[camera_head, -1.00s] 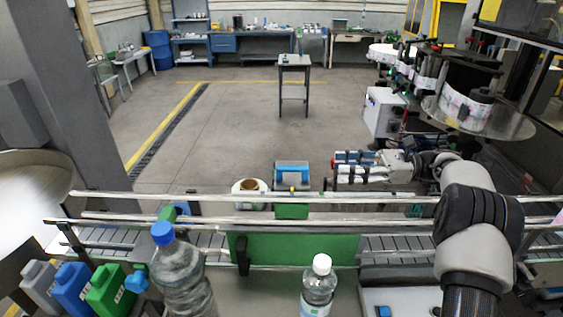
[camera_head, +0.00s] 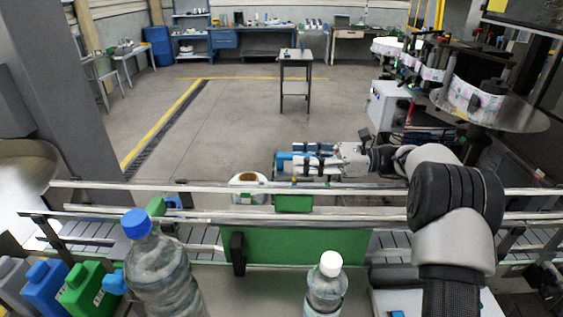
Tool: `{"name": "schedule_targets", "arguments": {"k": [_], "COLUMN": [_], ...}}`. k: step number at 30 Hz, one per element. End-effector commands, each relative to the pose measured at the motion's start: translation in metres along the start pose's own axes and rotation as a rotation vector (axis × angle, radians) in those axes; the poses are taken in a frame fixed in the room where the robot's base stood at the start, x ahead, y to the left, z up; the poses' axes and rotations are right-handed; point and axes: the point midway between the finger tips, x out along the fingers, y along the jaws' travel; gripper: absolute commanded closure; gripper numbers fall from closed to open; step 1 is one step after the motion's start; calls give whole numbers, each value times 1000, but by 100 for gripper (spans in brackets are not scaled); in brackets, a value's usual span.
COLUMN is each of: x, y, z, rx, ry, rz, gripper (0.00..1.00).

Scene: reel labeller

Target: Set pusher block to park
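The likely pusher block is a small blue block (camera_head: 282,163) just beyond the conveyor rails, above a green bracket (camera_head: 295,203). My gripper (camera_head: 296,162) reaches in from the right, its fingers pointing left and overlapping the block in the picture. The fingers hide most of the block. I cannot tell whether they touch it or whether they are closed on it. No park mark can be made out.
A label roll (camera_head: 248,186) sits close left of the block. Metal guide rails (camera_head: 130,207) and a green panel (camera_head: 300,246) run in front. Bottles with a blue cap (camera_head: 160,270) and a white cap (camera_head: 326,285) stand nearest. The label reel machine (camera_head: 505,112) is at right.

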Motion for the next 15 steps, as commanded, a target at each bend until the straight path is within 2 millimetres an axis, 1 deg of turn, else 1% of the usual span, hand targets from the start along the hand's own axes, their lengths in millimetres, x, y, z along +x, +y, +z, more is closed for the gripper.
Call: {"name": "schedule_targets", "arguments": {"k": [1,6,10,15], "x": [12,39,51,57], "y": [1,0,0,0], "z": [-1,-1,0,0], "rx": [0,0,-1,0], "ry": [-1,0,-1,-1], "rz": [4,2,1,0], "gripper": [62,62,62,62]}}
